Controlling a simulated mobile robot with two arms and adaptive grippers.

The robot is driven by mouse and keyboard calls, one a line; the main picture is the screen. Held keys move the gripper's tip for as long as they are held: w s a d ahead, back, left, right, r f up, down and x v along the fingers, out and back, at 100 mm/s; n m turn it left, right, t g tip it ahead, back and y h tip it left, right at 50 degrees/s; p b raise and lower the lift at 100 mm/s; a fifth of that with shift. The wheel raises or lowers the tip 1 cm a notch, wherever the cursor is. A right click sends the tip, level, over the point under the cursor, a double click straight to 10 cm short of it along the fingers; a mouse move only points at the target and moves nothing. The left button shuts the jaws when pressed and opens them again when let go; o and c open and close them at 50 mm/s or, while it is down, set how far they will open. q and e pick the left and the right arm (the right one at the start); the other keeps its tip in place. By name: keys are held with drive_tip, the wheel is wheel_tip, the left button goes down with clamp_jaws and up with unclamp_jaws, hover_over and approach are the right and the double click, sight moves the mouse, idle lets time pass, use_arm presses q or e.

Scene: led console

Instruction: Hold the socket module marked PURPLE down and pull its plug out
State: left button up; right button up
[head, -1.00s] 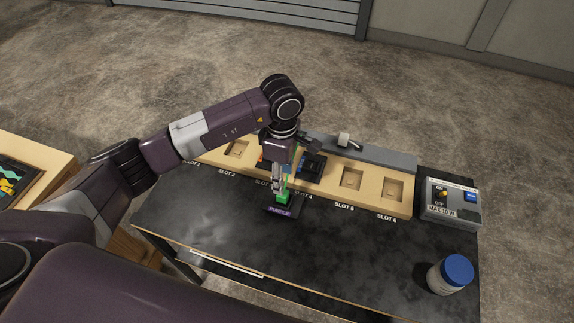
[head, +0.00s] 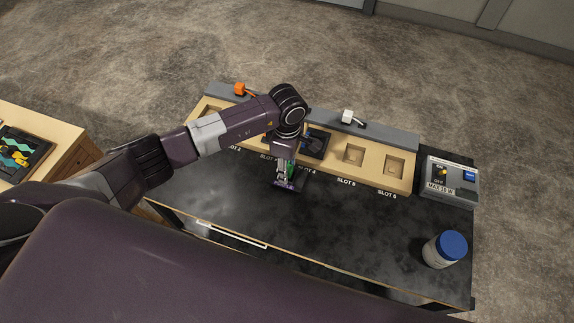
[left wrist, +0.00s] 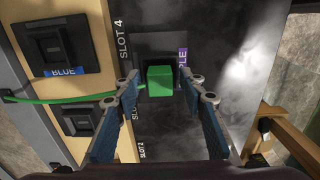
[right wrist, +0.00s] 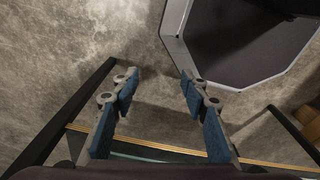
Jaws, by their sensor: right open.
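The socket module marked PURPLE is a black block with a purple label (head: 284,184) on the dark tabletop, in front of the slot board. In the left wrist view its black body (left wrist: 150,45) shows beside the SLOT 4 marking. Its green plug (left wrist: 159,82) stands in it, with a green cable running left. My left gripper (head: 286,176) points down over the module. In the left wrist view its fingers (left wrist: 163,92) are open, one on each side of the plug, with gaps. My right gripper (right wrist: 158,88) is open and empty, away from the module.
The slot board (head: 375,172) holds a module marked BLUE (left wrist: 66,45). A grey rail behind carries an orange plug (head: 240,89) and a white plug (head: 348,116). A switch box (head: 450,180) and a blue-lidded jar (head: 445,250) stand at the right. The front tabletop is mostly clear.

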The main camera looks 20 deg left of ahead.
use_arm(q)
clamp_jaws()
drive_tip(key=shift+o, duration=1.2)
unclamp_jaws()
wheel_tip(320, 180, up, 12)
